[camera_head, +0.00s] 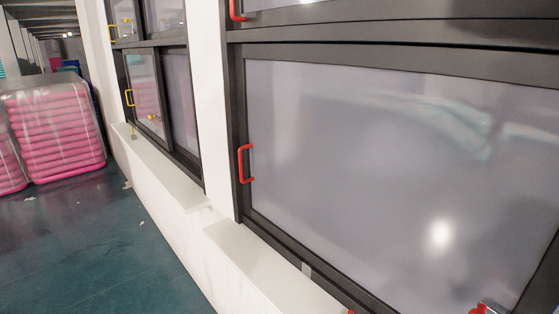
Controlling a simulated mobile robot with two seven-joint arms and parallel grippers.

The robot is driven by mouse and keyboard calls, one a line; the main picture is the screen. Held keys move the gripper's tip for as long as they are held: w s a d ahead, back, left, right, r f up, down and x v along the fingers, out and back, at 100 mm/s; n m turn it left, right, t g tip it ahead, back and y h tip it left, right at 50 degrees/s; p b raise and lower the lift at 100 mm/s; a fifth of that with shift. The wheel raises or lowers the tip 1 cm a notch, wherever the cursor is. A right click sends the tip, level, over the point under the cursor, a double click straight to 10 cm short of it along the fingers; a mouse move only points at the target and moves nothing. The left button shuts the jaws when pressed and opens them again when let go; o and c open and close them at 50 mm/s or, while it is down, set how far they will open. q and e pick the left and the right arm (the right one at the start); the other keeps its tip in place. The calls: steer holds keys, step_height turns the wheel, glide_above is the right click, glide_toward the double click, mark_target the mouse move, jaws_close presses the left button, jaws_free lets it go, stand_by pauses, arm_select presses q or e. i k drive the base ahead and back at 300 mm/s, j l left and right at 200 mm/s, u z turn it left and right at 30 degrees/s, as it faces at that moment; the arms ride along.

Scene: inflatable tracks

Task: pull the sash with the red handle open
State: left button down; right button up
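The large sash (350,150) with a dark frame and a cloudy pane fills the right of the head view. Its red handle (245,163) is an upright D-shaped bar on the left side of the frame. The sash appears to lie flat in its frame, with no clear gap. A red and metallic piece (484,308) shows at the bottom edge, with a small red bit (350,311) to its left; both are cut off. Another red handle (238,10) is on the upper window, partly cut off.
A pale sill (262,265) runs below the sash. A white pillar (209,90) separates it from a window with a yellow handle (128,98) farther left. Pink stacked, wrapped goods (60,130) stand at the far left. The dark teal floor (90,250) is mostly clear, with small scraps.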

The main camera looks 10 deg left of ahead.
mark_target(417, 179)
steer(key=u, duration=0.15)
steer(key=i+j+z, duration=0.1)
steer(key=i+j, duration=0.2)
steer(key=j, duration=0.15)
steer(key=i+j+z, duration=0.1)
steer(key=i+j, duration=0.15)
steer(key=j, duration=0.2)
steer(key=i+j+z, duration=0.1)
steer(key=i+j, duration=0.2)
steer(key=j, duration=0.2)
steer(key=i+j+z, duration=0.15)
steer(key=j, duration=0.35)
steer(key=i+j+z, duration=0.1)
steer(key=i+j, duration=0.2)
steer(key=j, duration=0.25)
steer(key=i+j+z, duration=0.1)
steer(key=j, duration=0.45)
steer(key=i+j+z, duration=0.1)
steer(key=i+j, duration=0.15)
steer(key=j, duration=0.3)
steer(key=i+j+z, duration=0.1)
steer(key=j, duration=0.5)
steer(key=i, duration=0.1)
